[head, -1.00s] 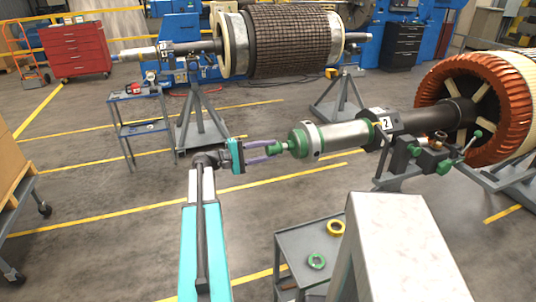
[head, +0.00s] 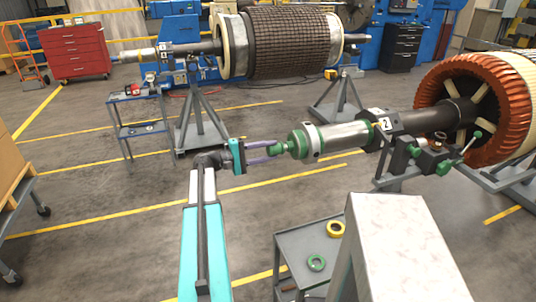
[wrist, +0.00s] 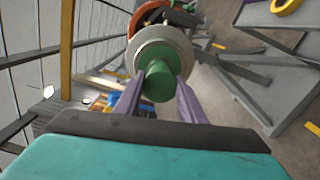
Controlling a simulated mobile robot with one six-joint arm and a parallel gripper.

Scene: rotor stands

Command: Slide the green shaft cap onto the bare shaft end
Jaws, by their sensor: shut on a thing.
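The green shaft cap (head: 298,142) is a short cylinder with a narrower green knob on its near end. It sits in line with the silver shaft (head: 345,135), around its left end; how far it covers the shaft I cannot tell. My gripper (head: 276,150) is shut on the knob, reaching in from the left. The shaft is mostly hidden there.
The shaft runs to an orange-wound rotor (head: 470,95) on a stand tagged 2, with a green-handled clamp (head: 470,147). A grey cart (head: 290,243) holds a green ring (head: 316,263) and a yellow ring (head: 336,228). Another rotor (head: 295,40) stands behind. Open floor lies left.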

